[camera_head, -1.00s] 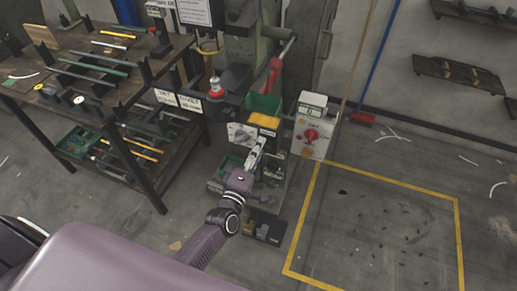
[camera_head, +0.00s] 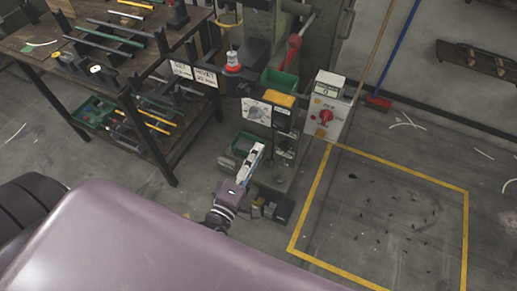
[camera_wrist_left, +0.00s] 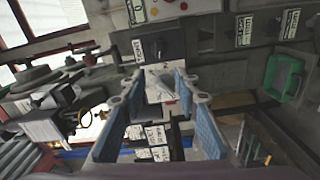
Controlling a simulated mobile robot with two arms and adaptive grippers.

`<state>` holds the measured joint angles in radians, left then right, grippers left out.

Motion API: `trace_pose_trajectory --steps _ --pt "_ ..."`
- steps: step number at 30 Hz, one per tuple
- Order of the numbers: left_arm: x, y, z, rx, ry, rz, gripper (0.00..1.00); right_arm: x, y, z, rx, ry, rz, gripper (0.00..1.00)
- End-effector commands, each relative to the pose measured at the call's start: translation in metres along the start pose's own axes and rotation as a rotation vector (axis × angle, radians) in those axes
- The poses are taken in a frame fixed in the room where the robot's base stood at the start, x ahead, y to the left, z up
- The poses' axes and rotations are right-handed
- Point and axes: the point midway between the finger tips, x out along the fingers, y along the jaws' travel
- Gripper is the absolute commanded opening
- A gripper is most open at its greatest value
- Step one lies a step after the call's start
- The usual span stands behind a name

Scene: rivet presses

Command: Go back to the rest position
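My left gripper (camera_head: 254,157) is in front of the rivet press (camera_head: 268,112) in the head view, apart from it, with floor and the press's lower part behind it. In the left wrist view, its two blue-padded fingers (camera_wrist_left: 158,84) stand apart with nothing held between them. My left forearm comes up from the bottom, partly hidden by my purple body. My right gripper does not show in either view.
A workbench (camera_head: 150,75) with rods stands at left. The press carries a green bin (camera_head: 279,80) and a yellow bin (camera_head: 279,99). A white control box (camera_head: 326,112) with a red knob is beside it. The yellow-outlined floor area (camera_head: 466,225) at right is mostly clear.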

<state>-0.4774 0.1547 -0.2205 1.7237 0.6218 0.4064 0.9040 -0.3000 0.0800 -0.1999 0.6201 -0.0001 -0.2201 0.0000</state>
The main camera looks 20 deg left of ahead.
Motion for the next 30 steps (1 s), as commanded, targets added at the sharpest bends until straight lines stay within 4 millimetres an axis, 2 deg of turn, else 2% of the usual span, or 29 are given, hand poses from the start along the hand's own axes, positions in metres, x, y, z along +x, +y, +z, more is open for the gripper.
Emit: trace_pose_trajectory --steps 14,17,20,23,24,26,27,29,30 --pt "0.0 0.0 0.0 0.001 0.0 0.0 0.29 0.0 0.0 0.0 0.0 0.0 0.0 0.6" --pt "-0.001 -0.012 0.003 0.029 -0.011 -0.024 0.29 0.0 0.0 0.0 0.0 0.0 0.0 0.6" --pt "-0.006 -0.049 0.012 0.126 -0.05 -0.098 0.29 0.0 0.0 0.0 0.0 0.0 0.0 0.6" --pt "-0.022 -0.112 0.025 0.287 -0.127 -0.223 0.29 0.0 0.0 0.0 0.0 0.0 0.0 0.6" --pt "-0.031 -0.141 0.03 0.362 -0.169 -0.279 0.29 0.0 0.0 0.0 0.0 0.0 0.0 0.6" --pt "-0.049 -0.183 0.036 0.476 -0.238 -0.363 0.29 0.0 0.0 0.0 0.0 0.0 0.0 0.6" --pt "-0.063 -0.211 0.04 0.547 -0.289 -0.417 0.29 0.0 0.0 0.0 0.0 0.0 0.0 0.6" --pt "-0.087 -0.25 0.044 0.652 -0.37 -0.495 0.29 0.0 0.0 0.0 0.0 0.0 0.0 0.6" --pt "-0.105 -0.275 0.046 0.72 -0.429 -0.546 0.29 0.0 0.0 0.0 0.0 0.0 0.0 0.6"
